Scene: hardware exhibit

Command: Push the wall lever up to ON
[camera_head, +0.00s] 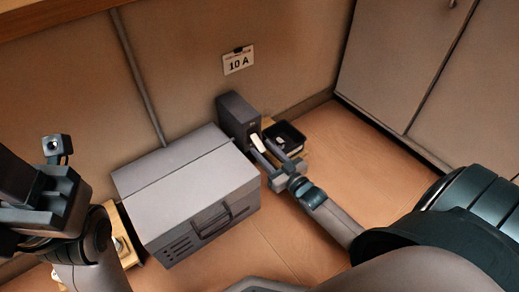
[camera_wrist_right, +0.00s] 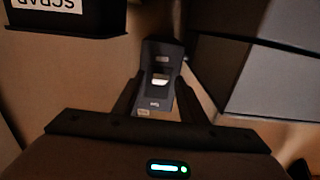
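The dark grey switch box (camera_head: 237,116) is on the back wall, behind the grey metal case. Its pale lever (camera_head: 257,143) sticks out at the front, beside my right fingertips. My right gripper (camera_head: 268,148) is in front of the box with its fingers apart. In the right wrist view, the box (camera_wrist_right: 161,60) with its light lever (camera_wrist_right: 160,80) lies between the two spread fingers; nothing is visibly gripped. I cannot tell whether a finger touches the lever. My left gripper (camera_head: 57,168) is at the left edge, away from the box; its finger opening is unclear.
The grey metal case (camera_head: 185,185) stands left of my right gripper. A black bin (camera_head: 291,133) is right of the box; its SCRAP label (camera_wrist_right: 47,5) shows in the right wrist view. A 10 A sign (camera_head: 238,61) hangs above. Floor at right is clear before the cabinet (camera_head: 400,65).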

